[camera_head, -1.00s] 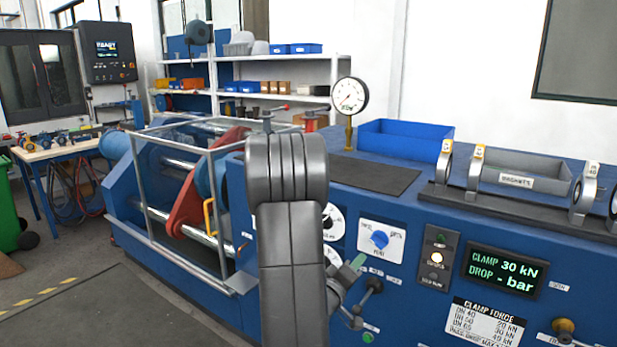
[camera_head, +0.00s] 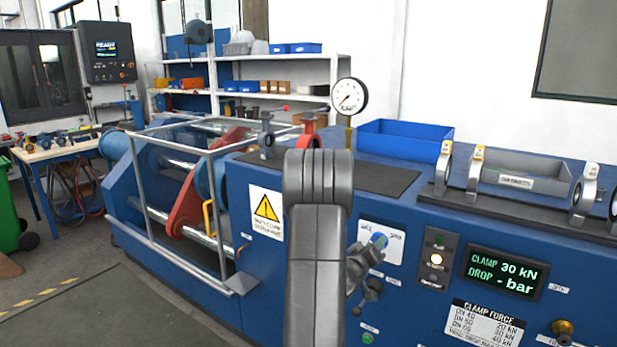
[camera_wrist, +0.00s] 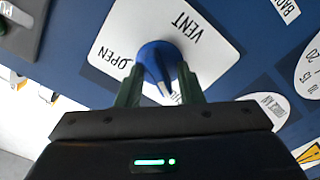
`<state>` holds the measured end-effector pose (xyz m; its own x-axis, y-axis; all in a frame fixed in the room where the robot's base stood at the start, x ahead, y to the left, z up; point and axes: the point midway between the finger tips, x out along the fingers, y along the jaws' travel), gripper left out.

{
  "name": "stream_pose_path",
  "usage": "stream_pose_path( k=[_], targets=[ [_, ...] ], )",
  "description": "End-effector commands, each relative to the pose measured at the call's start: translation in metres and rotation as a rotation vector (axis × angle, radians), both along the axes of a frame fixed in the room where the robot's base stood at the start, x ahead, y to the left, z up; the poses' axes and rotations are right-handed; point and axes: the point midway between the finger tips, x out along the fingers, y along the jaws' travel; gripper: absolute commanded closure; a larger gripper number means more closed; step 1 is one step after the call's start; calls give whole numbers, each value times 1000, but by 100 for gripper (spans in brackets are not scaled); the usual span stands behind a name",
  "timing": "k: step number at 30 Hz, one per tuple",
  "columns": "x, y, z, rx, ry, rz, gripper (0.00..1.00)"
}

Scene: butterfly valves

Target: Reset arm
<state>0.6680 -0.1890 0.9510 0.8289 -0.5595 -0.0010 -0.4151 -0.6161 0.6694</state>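The blue knob (camera_wrist: 157,62) sits on a white plate (camera_wrist: 205,45) lettered OPEN and VENT on the blue machine's front. Its white pointer line runs down the picture in the wrist view. My gripper (camera_wrist: 160,75) has its two dark green fingers apart, one on each side of the knob; contact is not clear. In the head view, the knob (camera_head: 379,240) shows just beyond my gripper (camera_head: 366,255), whose fingers are hard to make out. My grey arm stands upright in front of the panel and hides part of it.
The blue machine (camera_head: 265,295) carries a dial gauge (camera_head: 348,96), a blue bin (camera_head: 405,140) and a rack with several valve discs (camera_head: 474,172). A lit display (camera_head: 505,271) reads CLAMP 30 kN, DROP - bar. A metal guard frame (camera_head: 180,258) stands at left, with clear floor before it.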

Motion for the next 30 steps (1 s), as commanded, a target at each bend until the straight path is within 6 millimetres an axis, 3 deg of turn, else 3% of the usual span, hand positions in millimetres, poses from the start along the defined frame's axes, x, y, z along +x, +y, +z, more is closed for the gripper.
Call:
stream_pose_path(
  k=[15,30],
  targets=[
    [-1,-1,1,308,-209,0,66],
    [-1,-1,2,345,-236,0,66]
  ],
)
